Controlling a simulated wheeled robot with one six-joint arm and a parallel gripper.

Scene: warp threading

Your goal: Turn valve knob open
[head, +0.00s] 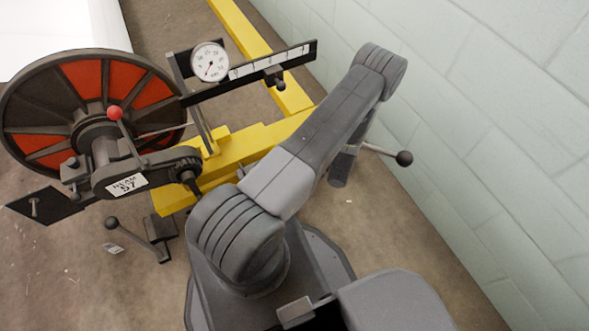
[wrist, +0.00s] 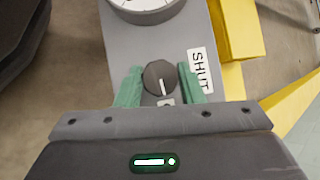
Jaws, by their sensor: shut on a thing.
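In the wrist view the valve knob (wrist: 155,71) is a small round dark grey knob with a white pointer line that runs toward the bottom of the picture. It sits on a grey panel (wrist: 120,42). A white label reading SHUT (wrist: 197,68) is to its right. My gripper (wrist: 159,66) has its two green fingers on either side of the knob and is shut on it. A small pale label just below the knob is partly hidden by the gripper. In the head view my arm hides the knob, and I cannot make out the fingers.
A round gauge (wrist: 146,8) is above the knob in the wrist view. The head view shows a large wheel with orange panels (head: 82,78), a dial gauge (head: 210,62), a yellow beam (head: 235,150), black-ball levers (head: 404,158), and a pale block wall (head: 480,130) on the right.

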